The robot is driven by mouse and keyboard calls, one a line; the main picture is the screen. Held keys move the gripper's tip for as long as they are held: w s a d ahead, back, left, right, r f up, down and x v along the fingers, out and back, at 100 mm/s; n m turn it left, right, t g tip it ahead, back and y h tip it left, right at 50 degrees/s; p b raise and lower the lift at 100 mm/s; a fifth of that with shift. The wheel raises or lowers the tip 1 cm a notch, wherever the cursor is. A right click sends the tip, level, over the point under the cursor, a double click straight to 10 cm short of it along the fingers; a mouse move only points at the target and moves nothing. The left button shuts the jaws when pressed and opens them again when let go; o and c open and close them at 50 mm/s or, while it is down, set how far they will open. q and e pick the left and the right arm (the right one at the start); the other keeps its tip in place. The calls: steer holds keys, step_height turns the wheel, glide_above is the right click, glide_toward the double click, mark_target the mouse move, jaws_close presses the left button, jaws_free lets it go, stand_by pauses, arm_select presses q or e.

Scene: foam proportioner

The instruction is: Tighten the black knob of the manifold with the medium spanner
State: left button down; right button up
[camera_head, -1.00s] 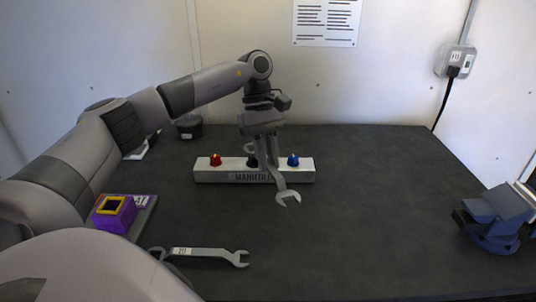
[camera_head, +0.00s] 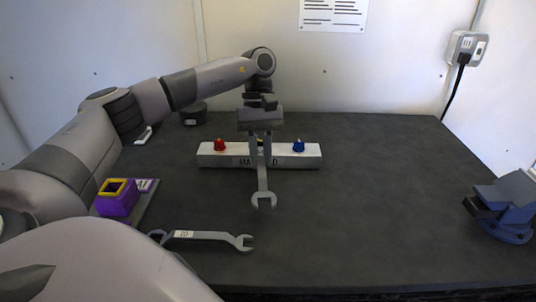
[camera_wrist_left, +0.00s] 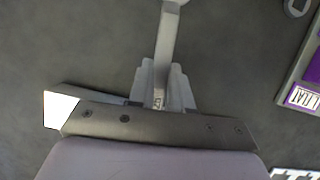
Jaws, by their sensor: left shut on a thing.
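The manifold (camera_head: 222,159) is a long white block with a dark label on its front, lying toward the back of the table. A red knob (camera_head: 219,145) is at its left and a blue knob (camera_head: 298,145) at its right. The black knob between them is hidden behind my left gripper (camera_head: 260,150). That gripper points down in front of the manifold's middle and is shut on a spanner (camera_head: 263,198). The spanner's open jaw points toward the viewer. In the left wrist view the spanner (camera_wrist_left: 167,45) runs up from between the fingers. My right gripper is out of view.
Another spanner (camera_head: 212,235) with a white label lies at the front left. A purple block with a yellow-rimmed top (camera_head: 117,198) stands at the left. A blue-grey vise (camera_head: 505,208) is at the right edge. The table's right middle is clear.

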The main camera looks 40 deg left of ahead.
arm_select(q)
steer(key=s+a+m, duration=0.1)
steer(key=m, duration=0.1)
steer(key=a+m+y, duration=0.1)
steer(key=shift+s+a+m+g, duration=0.25)
steer(key=shift+s+m+g, duration=0.15)
steer(key=shift+s+a+m+y, duration=0.15)
steer(key=shift+a+m+y, duration=0.25)
steer(key=shift+m, duration=0.2)
steer(key=shift+d+p, duration=0.15)
steer(key=shift+p, duration=0.2)
steer(key=shift+w+d+n+h+p, duration=0.3)
steer(key=shift+d+n, duration=0.25)
steer(key=shift+n, duration=0.35)
step_height(320, 180, up, 6)
steer(key=p, duration=0.2)
